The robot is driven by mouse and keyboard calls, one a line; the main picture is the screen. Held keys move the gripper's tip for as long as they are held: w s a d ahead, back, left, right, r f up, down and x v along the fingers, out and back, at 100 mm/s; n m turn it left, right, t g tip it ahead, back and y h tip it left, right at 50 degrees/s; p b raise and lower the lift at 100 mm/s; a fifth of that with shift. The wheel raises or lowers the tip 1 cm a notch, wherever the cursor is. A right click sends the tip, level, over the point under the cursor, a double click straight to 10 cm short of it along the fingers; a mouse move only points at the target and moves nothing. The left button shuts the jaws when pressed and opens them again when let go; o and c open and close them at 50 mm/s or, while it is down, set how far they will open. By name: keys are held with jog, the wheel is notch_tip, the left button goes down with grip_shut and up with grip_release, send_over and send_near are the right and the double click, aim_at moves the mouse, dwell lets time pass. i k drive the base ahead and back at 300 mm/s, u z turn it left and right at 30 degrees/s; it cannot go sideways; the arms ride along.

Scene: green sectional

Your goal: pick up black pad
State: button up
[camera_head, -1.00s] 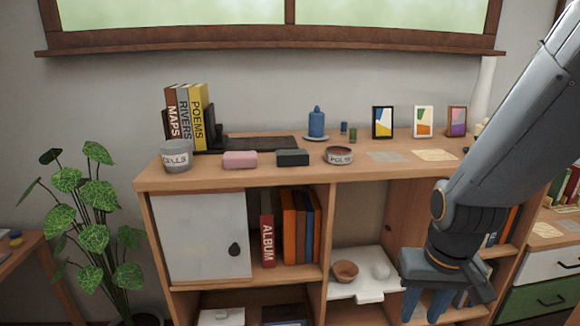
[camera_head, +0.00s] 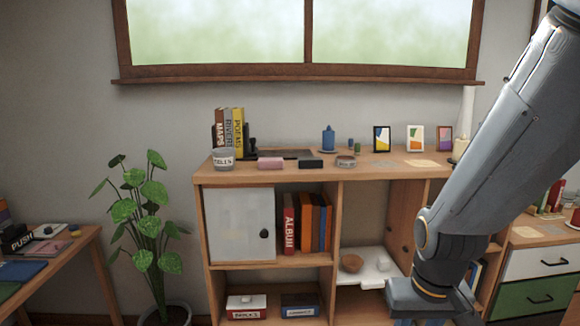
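A dark flat pad (camera_head: 285,153) lies on the top of the wooden shelf unit, towards the back, partly hidden by smaller items in front. A small black block (camera_head: 310,163) sits at the front edge beside a pink block (camera_head: 271,163). I cannot tell which of the two dark things is the black pad. My gripper (camera_head: 431,317) is low at the bottom edge of the view, right of and well below the shelf top. Its fingertips are cut off by the frame, so its opening does not show.
The shelf top (camera_head: 385,165) also bears a labelled cup (camera_head: 224,159), books (camera_head: 230,128), a blue candle (camera_head: 329,138), a round tin (camera_head: 345,161) and picture frames (camera_head: 415,138). A plant (camera_head: 148,210) stands left, beside a table (camera_head: 65,255). Drawers (camera_head: 540,263) stand right.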

aim_at(303, 162)
jog(key=u, duration=1.5)
jog(key=i, duration=1.4)
jog(key=z, duration=1)
